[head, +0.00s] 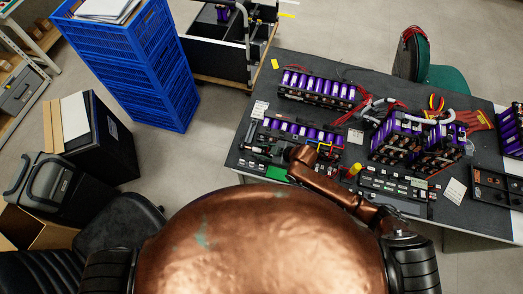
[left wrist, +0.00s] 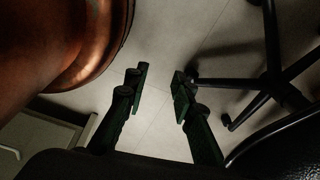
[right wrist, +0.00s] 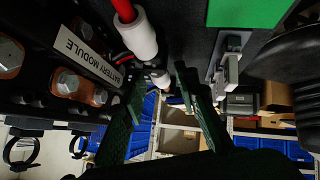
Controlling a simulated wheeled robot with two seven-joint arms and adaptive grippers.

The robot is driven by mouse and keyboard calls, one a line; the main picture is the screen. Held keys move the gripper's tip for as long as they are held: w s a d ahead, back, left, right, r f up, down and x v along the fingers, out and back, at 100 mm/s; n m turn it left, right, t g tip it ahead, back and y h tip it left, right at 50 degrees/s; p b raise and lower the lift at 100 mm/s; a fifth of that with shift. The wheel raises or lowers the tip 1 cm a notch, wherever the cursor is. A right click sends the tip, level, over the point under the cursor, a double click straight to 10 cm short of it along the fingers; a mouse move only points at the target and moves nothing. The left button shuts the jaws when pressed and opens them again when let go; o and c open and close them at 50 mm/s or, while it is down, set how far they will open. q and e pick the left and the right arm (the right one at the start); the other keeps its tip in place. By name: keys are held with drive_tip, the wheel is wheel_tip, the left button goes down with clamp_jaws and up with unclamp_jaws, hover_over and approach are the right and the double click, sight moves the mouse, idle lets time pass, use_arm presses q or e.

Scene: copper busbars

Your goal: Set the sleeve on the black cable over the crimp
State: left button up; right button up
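My right gripper (right wrist: 162,88) is open at the left battery module on the table; its two dark green fingers stand apart. A small white sleeve (right wrist: 159,77) shows between and just beyond the fingertips, with no clear contact. A second white sleeve (right wrist: 138,40) sits on a red cable (right wrist: 123,10) nearby. The black cable and the crimp cannot be made out against the dark parts. In the head view my right gripper (head: 264,151) is small and partly hidden by its arm. My left gripper (left wrist: 158,92) is open and empty above the floor; the head view does not show it.
A label (right wrist: 88,48) reading "BATTERY MODULE" and bolted copper busbars (right wrist: 72,83) lie left of the right fingers. A green panel (right wrist: 243,12) is at upper right. Other purple-celled modules (head: 316,87) crowd the table (head: 250,98). A chair base (left wrist: 272,80) stands beside my left gripper.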

clamp_jaws()
use_arm(q)
drive_tip(key=shift+s, duration=0.65)
